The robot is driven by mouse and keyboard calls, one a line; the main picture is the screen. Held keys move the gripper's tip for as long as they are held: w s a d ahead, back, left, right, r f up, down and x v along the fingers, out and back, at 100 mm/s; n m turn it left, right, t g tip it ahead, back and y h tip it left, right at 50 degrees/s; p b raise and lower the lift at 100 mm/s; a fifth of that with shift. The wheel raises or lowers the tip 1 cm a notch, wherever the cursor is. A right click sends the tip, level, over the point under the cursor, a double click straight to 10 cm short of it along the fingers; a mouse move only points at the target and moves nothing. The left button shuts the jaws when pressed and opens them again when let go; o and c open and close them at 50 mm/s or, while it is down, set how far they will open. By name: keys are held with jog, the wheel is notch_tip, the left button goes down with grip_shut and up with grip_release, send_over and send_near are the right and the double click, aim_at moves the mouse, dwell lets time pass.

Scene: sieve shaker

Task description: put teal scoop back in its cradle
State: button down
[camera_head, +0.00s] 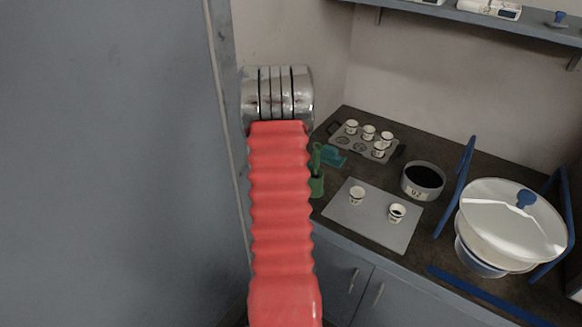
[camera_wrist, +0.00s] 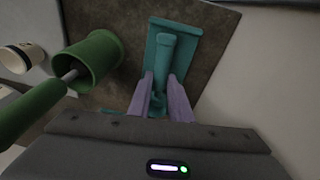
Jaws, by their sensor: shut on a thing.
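The teal scoop (camera_wrist: 163,58) shows in the wrist view as a rounded handle, with its lower part between my purple fingers. My gripper (camera_wrist: 161,76) is shut on it. A flat teal piece with raised edges, seemingly the cradle (camera_wrist: 188,46), lies under and beside the handle on the dark counter. I cannot tell whether the scoop touches it. In the head view, teal (camera_head: 333,156) shows just right of my red arm. My gripper is hidden behind the arm there.
A green cup (camera_wrist: 108,62) with a rod in it stands close left of my fingers. A grey mat (camera_head: 375,225) with two small cups, a muffin-like tray (camera_head: 345,142) of cups, a dark-filled pot (camera_head: 423,180) and a large lidded bowl (camera_head: 512,218) stand to the right.

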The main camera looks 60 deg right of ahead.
jog(key=shift+f, duration=0.25)
jog(key=c, duration=1.5)
grip_release()
jog(key=shift+c, duration=0.2)
jog(key=shift+r, duration=3.5)
